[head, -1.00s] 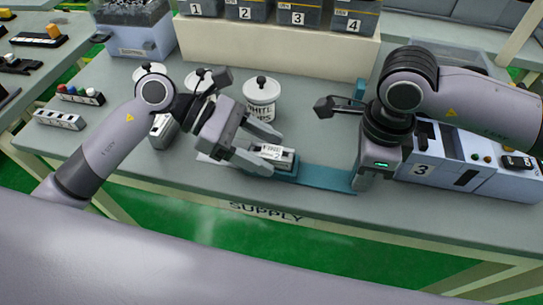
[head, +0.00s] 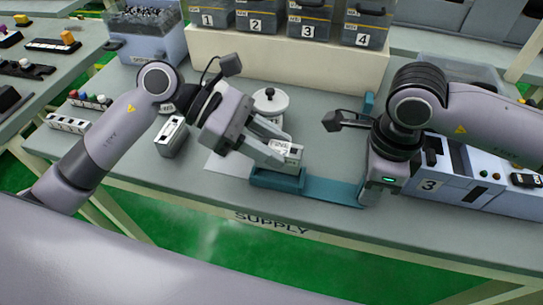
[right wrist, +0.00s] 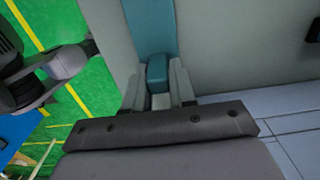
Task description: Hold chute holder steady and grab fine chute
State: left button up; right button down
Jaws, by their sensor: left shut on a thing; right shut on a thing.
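The fine chute (head: 287,157) is a small pale block with a printed label. My left gripper (head: 280,150) is shut on it and holds it just above the socket end of the chute holder, slightly tilted. The chute holder (head: 333,191) is a flat teal strip with a raised socket (head: 277,181) at its left end, lying near the front table edge. My right gripper (head: 377,197) is shut on its right end. In the right wrist view, both fingers (right wrist: 160,88) close around a teal upright block on the strip (right wrist: 149,28).
A second labelled chute block (head: 172,137) stands left of my left gripper. A white lidded pot (head: 270,105) is behind it. A blue-grey machine marked 3 (head: 465,180) sits close to my right gripper. Numbered bins (head: 308,22) line the back shelf.

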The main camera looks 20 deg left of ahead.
aim_at(271, 147)
pick_arm(q)
notch_tip(271, 147, up, 6)
dwell(0.4)
pick_arm(e)
jog(key=c, duration=0.8)
grip_release()
jog(key=shift+c, duration=0.2)
